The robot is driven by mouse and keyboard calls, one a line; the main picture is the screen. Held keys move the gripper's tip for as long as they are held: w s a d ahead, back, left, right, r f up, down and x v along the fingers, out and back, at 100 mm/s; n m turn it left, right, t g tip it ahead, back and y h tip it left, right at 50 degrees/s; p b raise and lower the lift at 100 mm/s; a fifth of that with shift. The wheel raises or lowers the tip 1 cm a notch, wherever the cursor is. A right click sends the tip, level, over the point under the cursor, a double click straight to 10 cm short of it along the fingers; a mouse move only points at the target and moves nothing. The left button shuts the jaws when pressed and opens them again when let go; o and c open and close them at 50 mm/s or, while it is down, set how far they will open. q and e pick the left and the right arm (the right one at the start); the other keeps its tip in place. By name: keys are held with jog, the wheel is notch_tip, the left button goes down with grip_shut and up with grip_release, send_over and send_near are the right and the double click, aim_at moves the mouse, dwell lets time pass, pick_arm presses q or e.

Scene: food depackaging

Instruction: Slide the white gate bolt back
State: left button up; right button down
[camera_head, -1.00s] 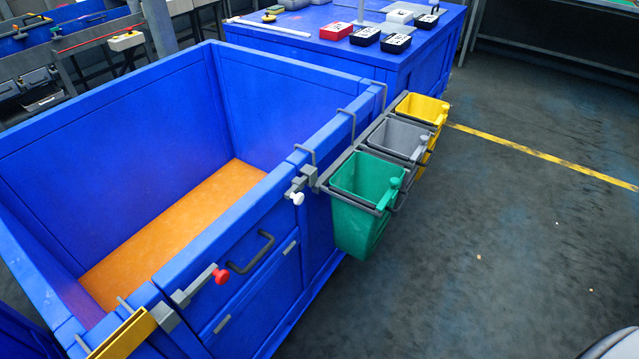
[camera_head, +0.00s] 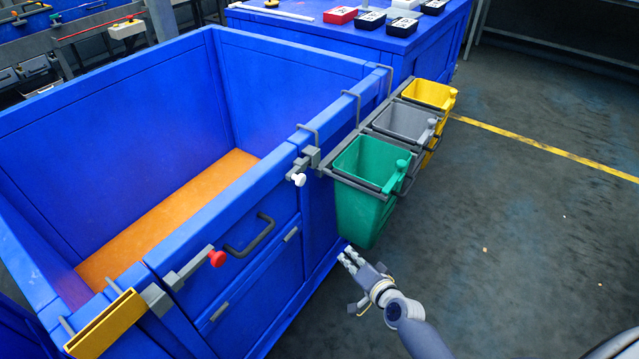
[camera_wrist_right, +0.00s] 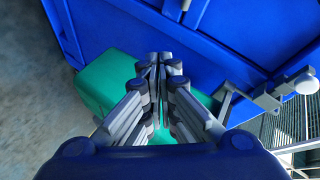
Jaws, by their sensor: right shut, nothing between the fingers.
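The white gate bolt has a white knob (camera_head: 299,180) on a grey fitting at the right end of the gate, on the blue bin's front wall. The white knob also shows at the right of the right wrist view (camera_wrist_right: 305,82). My right gripper (camera_head: 347,256) is shut and empty, below the green bucket and apart from the bolt. In the right wrist view its fingers (camera_wrist_right: 158,62) are together in front of the blue wall and the green bucket. My left gripper is not in view.
A red-knobbed bolt (camera_head: 216,258) sits at the gate's left end, with a dark handle (camera_head: 252,238) between. Green (camera_head: 362,212), grey (camera_head: 405,122) and yellow (camera_head: 430,93) buckets hang right of the white bolt. The floor to the right is clear.

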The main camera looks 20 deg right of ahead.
jog(key=w+r+m+t, duration=0.2)
jog(key=r, duration=0.8)
jog(key=w+r+m+t+y+b, duration=0.1)
jog(key=w+r+m+t, duration=0.1)
jog(key=r, duration=0.7)
jog(key=shift+w+d+r+t+b, duration=0.3)
jog(key=shift+d+r+t, duration=0.05)
jog(key=shift+t, duration=0.15)
jog(key=w, duration=0.3)
jog(key=w+a, duration=0.1)
jog(key=w, duration=0.6)
jog(key=shift+a+r, duration=0.2)
jog(key=shift+a, duration=0.1)
jog(key=a, duration=0.1)
jog(key=s+a, duration=0.2)
jog(key=shift+a+f+p, duration=0.2)
jog(key=shift+f+p, duration=0.1)
jog(key=shift+p, duration=0.05)
